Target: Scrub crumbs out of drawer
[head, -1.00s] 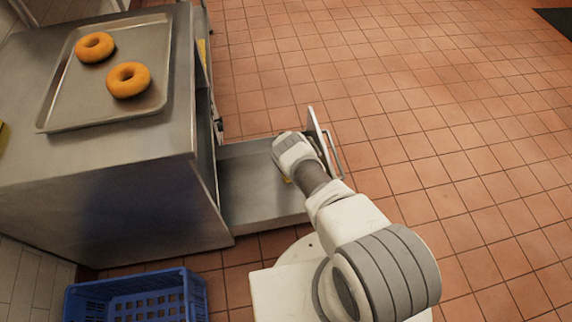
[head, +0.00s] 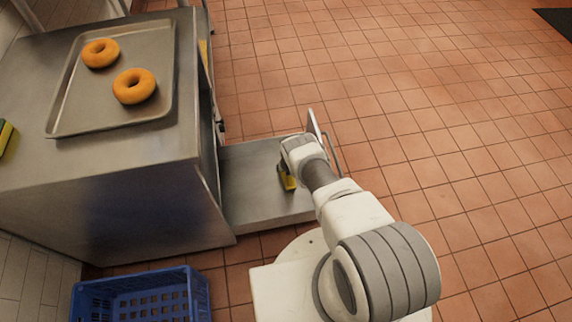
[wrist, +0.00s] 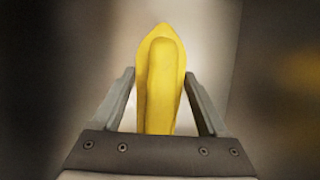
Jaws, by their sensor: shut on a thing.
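The drawer (head: 255,190) is pulled out low on the right side of the steel counter, and its metal floor shows. My gripper (wrist: 160,105) is shut on a yellow scrubbing tool (wrist: 160,70), with one finger on each side of it. In the head view the tool (head: 287,180) shows yellow with a dark side, under my wrist inside the drawer, near the drawer front (head: 315,130). I cannot tell whether it touches the drawer floor. I cannot make out any crumbs; my arm hides part of the drawer.
A metal tray (head: 75,118) with two bagels (head: 134,86) lies on the steel counter (head: 150,160). A yellow and dark sponge (head: 5,137) sits at the counter's left edge. A blue crate (head: 140,300) stands on the floor at the front.

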